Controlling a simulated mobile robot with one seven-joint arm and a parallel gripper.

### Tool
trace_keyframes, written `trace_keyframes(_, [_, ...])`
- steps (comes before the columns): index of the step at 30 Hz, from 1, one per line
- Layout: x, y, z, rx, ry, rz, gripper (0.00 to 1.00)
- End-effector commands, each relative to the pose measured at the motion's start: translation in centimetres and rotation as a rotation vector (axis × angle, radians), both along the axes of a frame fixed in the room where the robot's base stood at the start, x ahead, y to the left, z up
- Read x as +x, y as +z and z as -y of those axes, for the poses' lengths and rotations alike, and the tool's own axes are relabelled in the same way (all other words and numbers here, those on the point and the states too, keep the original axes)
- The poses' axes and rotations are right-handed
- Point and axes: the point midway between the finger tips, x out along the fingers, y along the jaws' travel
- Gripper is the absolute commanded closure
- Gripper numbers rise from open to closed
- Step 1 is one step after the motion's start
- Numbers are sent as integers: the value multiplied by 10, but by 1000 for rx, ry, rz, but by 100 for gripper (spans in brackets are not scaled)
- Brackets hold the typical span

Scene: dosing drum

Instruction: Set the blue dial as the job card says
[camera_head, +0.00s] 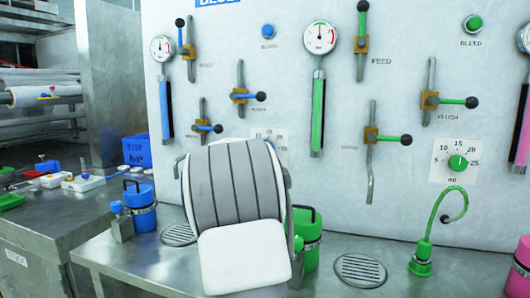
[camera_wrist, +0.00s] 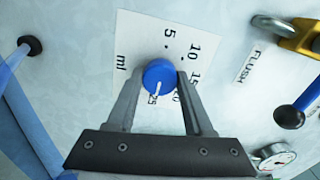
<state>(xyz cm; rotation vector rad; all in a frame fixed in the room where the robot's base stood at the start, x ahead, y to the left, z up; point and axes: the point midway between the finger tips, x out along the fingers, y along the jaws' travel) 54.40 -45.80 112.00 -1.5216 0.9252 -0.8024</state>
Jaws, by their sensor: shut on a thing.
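The blue dial (camera_wrist: 160,77) sits on a white scale plate (camera_wrist: 150,40) in the wrist view. The plate carries the numbers 5, 10, 15, 20, 25 and "ml". The dial's white pointer line points down toward the 25. My gripper (camera_wrist: 161,82) is shut on the dial, with one finger on each side of it. In the head view my arm hides the dial and my gripper; only the upper part of the plate (camera_head: 268,134) shows above it. I see no job card that I can make out.
A green dial (camera_head: 458,163) is on the panel at the right. Blue-handled levers (camera_head: 207,127), green-handled levers (camera_head: 395,138) and gauges (camera_head: 320,37) surround the plate. Blue (camera_head: 140,207) and green canisters (camera_head: 308,235) stand on the steel counter below. A FLUSH lever (camera_wrist: 289,117) is near my gripper.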

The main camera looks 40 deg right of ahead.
Motion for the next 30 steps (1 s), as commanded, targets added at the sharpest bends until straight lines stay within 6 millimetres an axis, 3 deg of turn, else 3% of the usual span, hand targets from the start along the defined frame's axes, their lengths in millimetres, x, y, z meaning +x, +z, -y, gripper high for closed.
trace_keyframes(5, [0,0,0,1,0,3,100])
trace_keyframes(6, [0,0,0,1,0,2,45])
trace_keyframes(11, [0,0,0,0,0,1,18])
trace_keyframes(23, [-3,0,-6,0,1,0,18])
trace_keyframes(30, [-20,2,-40,1,3,1,18])
